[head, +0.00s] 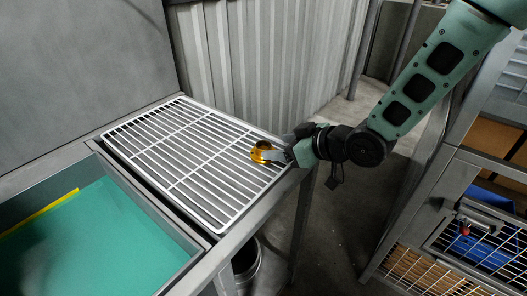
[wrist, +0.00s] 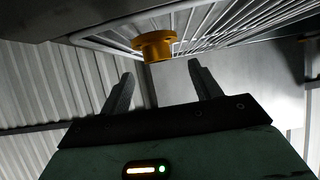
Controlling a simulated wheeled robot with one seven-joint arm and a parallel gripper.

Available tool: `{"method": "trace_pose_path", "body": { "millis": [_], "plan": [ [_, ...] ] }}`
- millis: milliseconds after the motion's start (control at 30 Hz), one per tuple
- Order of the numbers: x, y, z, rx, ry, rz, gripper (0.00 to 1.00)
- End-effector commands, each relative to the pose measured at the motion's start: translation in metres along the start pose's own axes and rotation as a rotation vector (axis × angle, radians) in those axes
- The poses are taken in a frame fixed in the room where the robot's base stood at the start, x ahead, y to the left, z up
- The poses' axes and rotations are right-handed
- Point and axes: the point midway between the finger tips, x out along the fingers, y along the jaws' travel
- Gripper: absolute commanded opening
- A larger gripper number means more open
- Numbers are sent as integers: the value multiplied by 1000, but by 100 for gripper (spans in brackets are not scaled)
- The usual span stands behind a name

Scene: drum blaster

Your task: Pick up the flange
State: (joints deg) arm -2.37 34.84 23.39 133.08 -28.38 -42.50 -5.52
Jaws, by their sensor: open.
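The flange (head: 262,152) is a small golden-yellow ring-like part on the white wire rack (head: 188,203), near the rack's right end. In the wrist view the flange (wrist: 153,46) shows a wide rim and a narrower round body, at the top centre. My gripper (head: 279,152) comes in from the right and is beside the flange in the head view. In the wrist view my gripper (wrist: 160,75) has its two fingers spread apart, with the flange ahead and between their lines. I cannot tell whether a finger touches it. The far side of the flange is hidden.
A sink-like basin with a teal floor (head: 100,240) and a yellow strip (head: 40,212) lies left of the rack. A corrugated wall (head: 270,70) stands behind. A metal shelf unit with mesh drawers (head: 470,245) stands at the right. The rest of the rack is clear.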

Motion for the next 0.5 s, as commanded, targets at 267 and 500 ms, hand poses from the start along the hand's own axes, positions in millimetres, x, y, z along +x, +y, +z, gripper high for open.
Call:
{"method": "trace_pose_path", "body": {
  "millis": [267,500],
  "plan": [
    [22,0,0,0,0,-1,63],
    [56,4,0,0,0,0,63]
  ]
}}
